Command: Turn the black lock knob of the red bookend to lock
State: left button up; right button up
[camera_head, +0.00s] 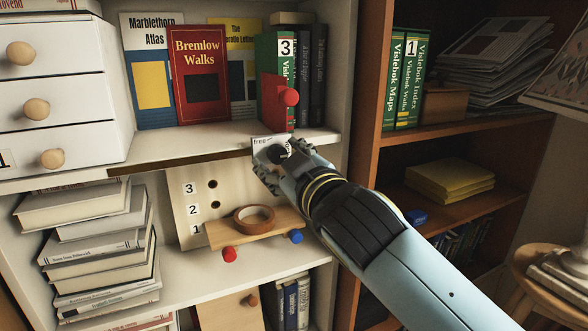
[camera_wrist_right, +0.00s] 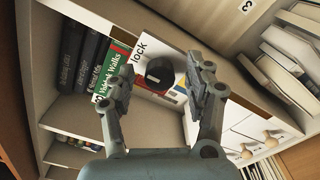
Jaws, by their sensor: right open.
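The red bookend (camera_head: 272,103) stands upright on the upper shelf against the green volume 3, with a red ball on its side. A white plate (camera_head: 262,141) below it at the shelf edge reads "free"; in the right wrist view the plate (camera_wrist_right: 146,42) reads "lock". The black lock knob (camera_wrist_right: 160,73) sits on that plate. In the head view the gripper partly hides the knob (camera_head: 284,150). My right gripper (camera_head: 270,164) is open at the plate. In the wrist view its two fingers (camera_wrist_right: 162,84) stand on either side of the knob, apart from it. My left gripper is out of view.
Books such as Bremlow Walks (camera_head: 200,75) stand left of the bookend. Below, a wooden panel (camera_head: 188,222) numbered 1 to 3 carries a peg-held ledge (camera_head: 222,238) with a tape roll (camera_head: 254,219). An upright shelf wall (camera_head: 366,110) is close on the right.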

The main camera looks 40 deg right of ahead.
jog(key=v, duration=1.1)
jog(key=shift+s, duration=0.1)
jog(key=w+a+f+g+y, duration=0.1)
jog(key=w+f+g+y, duration=0.15)
jog(key=f, duration=1.45)
jog(key=s+f+g, duration=0.2)
jog(key=f, duration=0.8)
jog(key=s+f+g, duration=0.3)
jog(key=f, duration=0.7)
jog(key=s+d+f+m+g+b, duration=0.15)
jog(key=s+f+g, duration=0.35)
jog(key=s+f, duration=0.95)
jog(key=s+d+f+m+g, duration=0.1)
jog(key=s+f, duration=0.3)
jog(key=s, duration=0.5)
jog(key=s+d+f+m+g+y, duration=0.1)
jog(key=s+f+g, duration=0.2)
jog(key=s, duration=0.6)
notch_tip(320, 180, down, 3)
jog(key=shift+s+d+r, duration=0.15)
jog(key=shift+d, duration=0.1)
